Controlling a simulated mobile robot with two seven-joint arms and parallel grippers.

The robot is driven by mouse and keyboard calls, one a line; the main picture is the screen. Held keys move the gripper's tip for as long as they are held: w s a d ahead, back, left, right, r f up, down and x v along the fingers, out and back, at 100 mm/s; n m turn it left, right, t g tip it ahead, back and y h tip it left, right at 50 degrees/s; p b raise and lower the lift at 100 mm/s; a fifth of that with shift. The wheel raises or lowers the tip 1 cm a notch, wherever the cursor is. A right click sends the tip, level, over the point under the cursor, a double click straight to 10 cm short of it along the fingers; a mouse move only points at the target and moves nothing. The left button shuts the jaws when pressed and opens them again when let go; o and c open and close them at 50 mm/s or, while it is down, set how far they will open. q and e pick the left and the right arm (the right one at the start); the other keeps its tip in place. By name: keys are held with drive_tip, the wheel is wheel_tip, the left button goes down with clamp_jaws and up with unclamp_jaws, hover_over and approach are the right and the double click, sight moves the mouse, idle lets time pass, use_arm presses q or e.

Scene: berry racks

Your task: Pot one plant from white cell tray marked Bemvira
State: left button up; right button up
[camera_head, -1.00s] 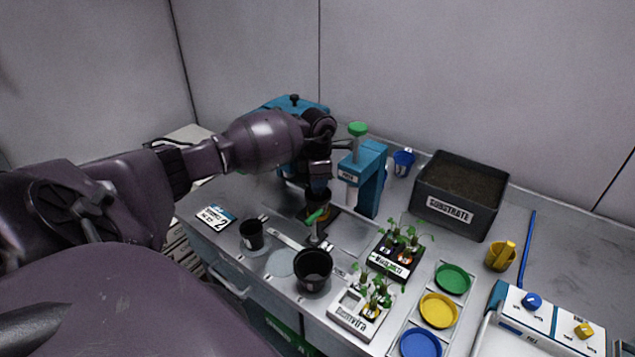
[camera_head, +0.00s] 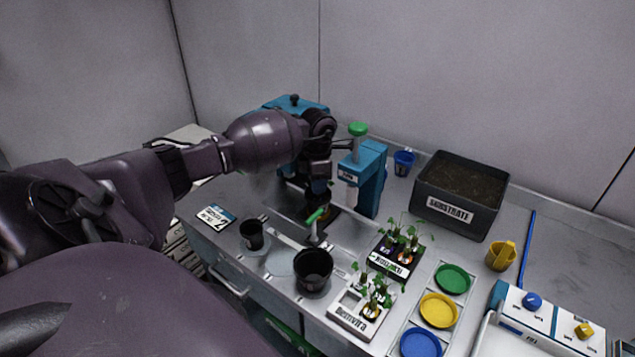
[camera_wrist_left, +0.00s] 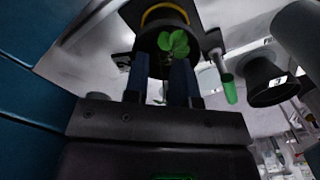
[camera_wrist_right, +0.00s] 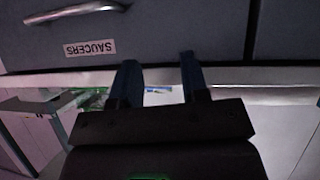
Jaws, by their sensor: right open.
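My right gripper (camera_wrist_right: 160,85) is open and empty, in front of a grey drawer front labelled SAUCERS (camera_wrist_right: 150,45).
Two black pots (camera_head: 313,268) (camera_head: 252,234) stand nearby. A black seedling tray (camera_head: 375,262), saucers (camera_head: 438,310), a substrate box (camera_head: 432,200), a yellow cup (camera_head: 500,257) and a knobbed panel (camera_head: 520,318) are to the right.

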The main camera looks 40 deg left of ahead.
use_arm(q)
drive_tip(key=shift+r, duration=0.15)
use_arm(e)
drive_tip(key=shift+r, duration=0.15)
use_arm(q)
drive_tip(key=shift+r, duration=0.3)
drive_tip(key=shift+r+p, duration=0.6)
drive_tip(key=shift+r, duration=0.05)
drive_tip(key=shift+r+p, duration=0.5)
drive_tip(key=shift+r, duration=0.45)
use_arm(e)
drive_tip(key=shift+r, duration=0.9)
use_arm(q)
drive_tip(key=o, duration=0.4)
drive_tip(key=shift+o, duration=0.7)
use_arm(e)
drive_tip(key=shift+s+f, duration=0.2)
drive_tip(key=shift+s, duration=0.25)
use_arm(q)
drive_tip(key=shift+r, duration=0.1)
